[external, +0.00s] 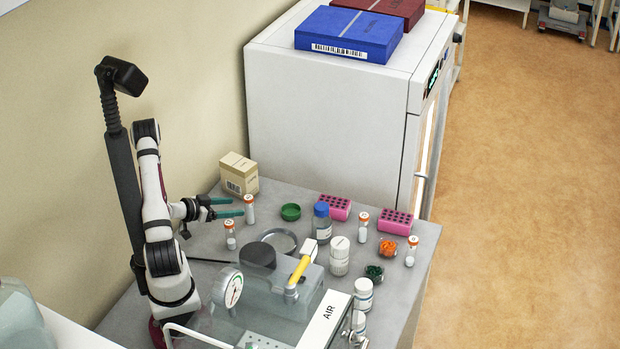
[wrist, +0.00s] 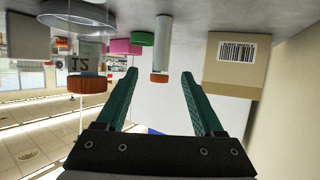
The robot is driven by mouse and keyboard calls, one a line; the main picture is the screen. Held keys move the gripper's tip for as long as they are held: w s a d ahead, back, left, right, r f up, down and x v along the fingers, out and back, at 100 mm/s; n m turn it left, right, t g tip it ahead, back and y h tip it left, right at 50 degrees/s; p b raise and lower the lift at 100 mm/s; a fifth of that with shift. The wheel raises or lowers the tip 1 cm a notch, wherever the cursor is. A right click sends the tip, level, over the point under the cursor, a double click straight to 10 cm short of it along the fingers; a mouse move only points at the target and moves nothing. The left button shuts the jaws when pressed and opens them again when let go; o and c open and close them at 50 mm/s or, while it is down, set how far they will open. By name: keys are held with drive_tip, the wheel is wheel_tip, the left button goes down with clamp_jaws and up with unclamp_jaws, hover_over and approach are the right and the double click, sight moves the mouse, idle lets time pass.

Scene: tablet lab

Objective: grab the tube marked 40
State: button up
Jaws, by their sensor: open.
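Several white tubes with orange caps stand on the grey bench. One tube (external: 249,211) stands just beyond my fingertips; it also shows in the wrist view (wrist: 163,45), upside down, between and beyond the fingers, with no readable number on the side facing me. Two more tubes stand farther right, one by the pink racks (external: 363,228) and one at the right edge (external: 410,253). I cannot read 40 anywhere. My gripper (external: 239,206) is open and empty, its green fingers level.
A cardboard box (external: 238,175) stands behind the gripper, right in the wrist view (wrist: 237,65). Nearby are a green lid (external: 291,212), a blue-capped bottle (external: 322,224), pink racks (external: 397,222) and white bottles (external: 339,258). A gauge (external: 232,288) and clear apparatus crowd the front.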

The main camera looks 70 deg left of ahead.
sight(250, 210)
drive_tip(key=x, duration=1)
drive_tip(key=shift+a+r, duration=0.1)
clamp_jaws()
